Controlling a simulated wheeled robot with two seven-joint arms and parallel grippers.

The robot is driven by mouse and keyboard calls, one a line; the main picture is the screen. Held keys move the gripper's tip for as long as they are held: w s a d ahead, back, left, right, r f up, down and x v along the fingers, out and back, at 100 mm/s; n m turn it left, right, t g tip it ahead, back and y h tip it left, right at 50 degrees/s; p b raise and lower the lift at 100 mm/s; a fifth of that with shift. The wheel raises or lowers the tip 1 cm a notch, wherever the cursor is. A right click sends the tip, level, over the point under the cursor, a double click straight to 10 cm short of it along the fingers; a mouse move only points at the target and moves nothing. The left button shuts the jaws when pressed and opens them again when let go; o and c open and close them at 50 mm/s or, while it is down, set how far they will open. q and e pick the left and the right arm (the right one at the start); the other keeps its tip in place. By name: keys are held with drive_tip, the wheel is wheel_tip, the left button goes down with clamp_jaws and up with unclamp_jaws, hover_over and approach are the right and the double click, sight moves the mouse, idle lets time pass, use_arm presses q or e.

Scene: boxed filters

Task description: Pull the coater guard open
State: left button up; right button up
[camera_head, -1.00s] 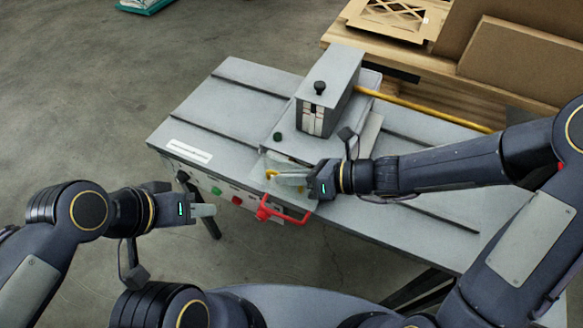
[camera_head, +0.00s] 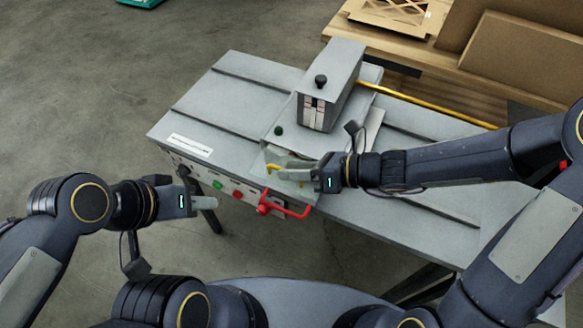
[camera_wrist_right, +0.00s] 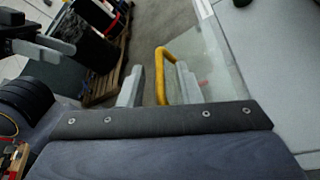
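The coater guard (camera_wrist_right: 222,62) is a clear panel at the machine's front, with a yellow handle (camera_wrist_right: 160,72) in the right wrist view. The handle also shows in the head view (camera_head: 272,168), partly covered by my right gripper (camera_head: 291,168). My right gripper (camera_wrist_right: 160,88) has its fingers apart, one on each side of the handle, with narrow gaps visible. Contact with the handle is not clear. My left gripper (camera_head: 207,200) is empty, in front of the machine's left end; its finger gap is not visible.
The grey machine table (camera_head: 245,95) carries a coating head (camera_head: 330,85) with a black knob. A red handle (camera_head: 285,208) sticks out below the guard, near green and red buttons. A wooden bench (camera_head: 440,75) with cardboard stands behind.

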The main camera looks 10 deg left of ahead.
drive_tip(key=v, duration=0.7)
idle(0.3)
drive_tip(key=s+d+r+n+t+h, duration=0.2)
drive_tip(key=s+d+n+h, duration=0.3)
drive_tip(key=d+n, duration=0.4)
drive_tip(key=s+d+r+n+t+h, duration=0.2)
drive_tip(key=s+d+n+h, duration=0.3)
drive_tip(key=n, duration=1)
drive_tip(key=s+d, duration=0.3)
drive_tip(key=d, duration=0.1)
drive_tip(key=shift+d+r, duration=0.2)
drive_tip(key=shift+r, duration=0.2)
